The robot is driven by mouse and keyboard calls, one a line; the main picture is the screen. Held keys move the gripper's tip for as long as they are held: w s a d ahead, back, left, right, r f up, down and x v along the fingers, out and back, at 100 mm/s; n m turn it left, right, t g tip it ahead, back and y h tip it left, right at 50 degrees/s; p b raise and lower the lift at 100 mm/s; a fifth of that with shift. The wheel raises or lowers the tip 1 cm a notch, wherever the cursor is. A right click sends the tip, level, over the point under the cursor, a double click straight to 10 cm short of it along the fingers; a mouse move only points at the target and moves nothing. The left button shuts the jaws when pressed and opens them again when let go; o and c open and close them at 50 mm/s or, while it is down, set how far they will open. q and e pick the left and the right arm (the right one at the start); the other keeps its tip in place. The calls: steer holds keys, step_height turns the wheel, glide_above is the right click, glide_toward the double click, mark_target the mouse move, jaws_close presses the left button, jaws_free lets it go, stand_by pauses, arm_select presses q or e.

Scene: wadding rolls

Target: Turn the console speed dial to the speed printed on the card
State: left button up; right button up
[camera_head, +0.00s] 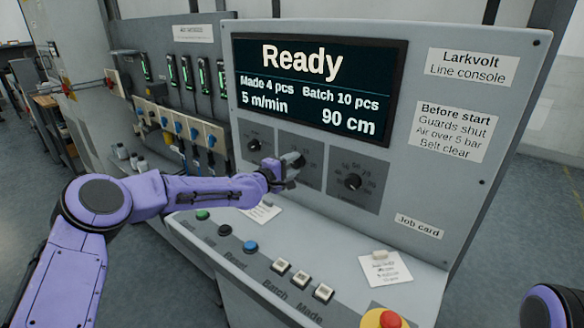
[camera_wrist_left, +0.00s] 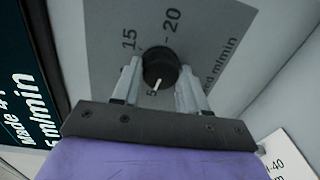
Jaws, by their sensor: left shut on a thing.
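The speed dial (camera_wrist_left: 160,66) is a round black knob with a white pointer on a grey plate marked 15, 20 and m/min. Its pointer points down toward the 5 in the left wrist view. My left gripper (camera_head: 285,168) is at the middle plate of the console (camera_head: 470,110), its two fingers (camera_wrist_left: 158,84) shut on either side of the knob. The head view mostly hides this dial behind the gripper. The screen (camera_head: 318,85) reads Ready and 5 m/min. The job card (camera_head: 386,268) lies on the console's ledge, its small print unreadable here. My right gripper is not in view.
Other dials flank it, one to the left (camera_head: 254,145) and one to the right (camera_head: 352,182). Several push buttons line the ledge, with a red stop button (camera_head: 390,319) at the front. Another printed card (camera_head: 262,211) lies below my left gripper.

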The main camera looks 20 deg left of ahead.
arm_select(q)
steer(key=shift+n, duration=0.8)
steer(key=o, duration=1)
steer(key=shift+o, duration=0.2)
steer(key=b+v, duration=0.3)
steer(key=v, duration=0.7)
steer(key=shift+s+a, duration=0.15)
steer(key=shift+s, duration=0.05)
